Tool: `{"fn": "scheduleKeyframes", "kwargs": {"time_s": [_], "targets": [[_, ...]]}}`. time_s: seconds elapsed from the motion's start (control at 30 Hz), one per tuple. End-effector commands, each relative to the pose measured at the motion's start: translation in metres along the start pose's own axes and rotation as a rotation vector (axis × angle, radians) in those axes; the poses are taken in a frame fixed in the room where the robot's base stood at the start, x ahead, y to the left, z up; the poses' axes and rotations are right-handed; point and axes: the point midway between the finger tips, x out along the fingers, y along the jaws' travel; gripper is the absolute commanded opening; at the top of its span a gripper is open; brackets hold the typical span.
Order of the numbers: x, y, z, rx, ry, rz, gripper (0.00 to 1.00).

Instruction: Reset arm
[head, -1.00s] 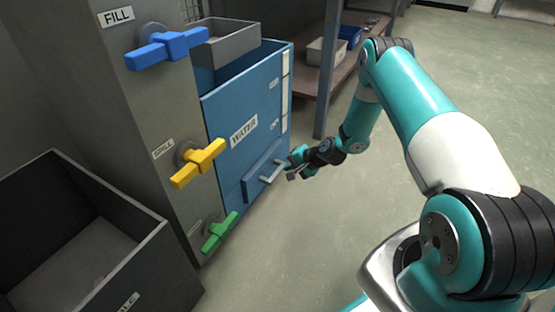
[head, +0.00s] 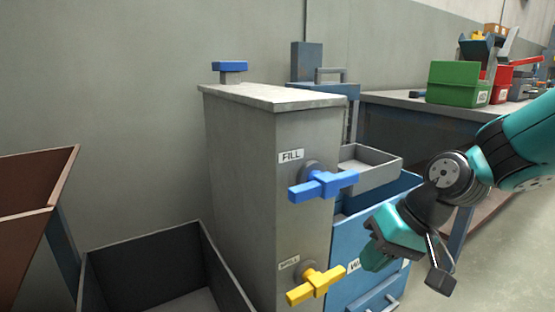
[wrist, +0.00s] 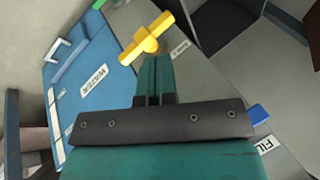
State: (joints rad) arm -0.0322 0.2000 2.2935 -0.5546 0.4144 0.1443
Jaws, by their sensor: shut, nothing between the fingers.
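My gripper (wrist: 153,62) shows in the wrist view with its teal fingers together and nothing between them. Its tips overlap the lower edge of the yellow valve handle (wrist: 147,40) in that picture; I cannot tell how far apart they are. In the head view my gripper (head: 373,258) is raised in front of the blue cabinet (head: 350,238), right of the yellow handle (head: 316,285). It hides part of the cabinet front and its label. My arm reaches in from the right edge, bent at the wrist.
A grey column (head: 270,150) carries a blue handle (head: 323,186) under a FILL label. A grey tray (head: 372,170) sits on the cabinet. A dark open bin (head: 215,265) stands left. A workbench (head: 415,103) with a green box (head: 455,83) stands behind. Floor at the right is clear.

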Motion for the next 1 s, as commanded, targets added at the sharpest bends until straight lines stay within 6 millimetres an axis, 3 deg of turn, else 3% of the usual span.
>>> {"fn": "scheduleKeyframes", "kwargs": {"time_s": [0.03, 0.13, 0.47, 0.77, 1.0], "targets": [[-0.019, -0.022, 0.019, -0.069, -0.024, 0.013, 0.0], [-0.04, -0.046, 0.055, -0.177, -0.072, 0.033, 0.0], [-0.089, -0.08, 0.149, -0.432, -0.187, 0.085, 0.0], [-0.157, -0.116, 0.127, -0.416, -0.185, 0.083, 0.0], [-0.233, -0.156, 0.107, -0.416, -0.184, 0.083, 0.0]]}}
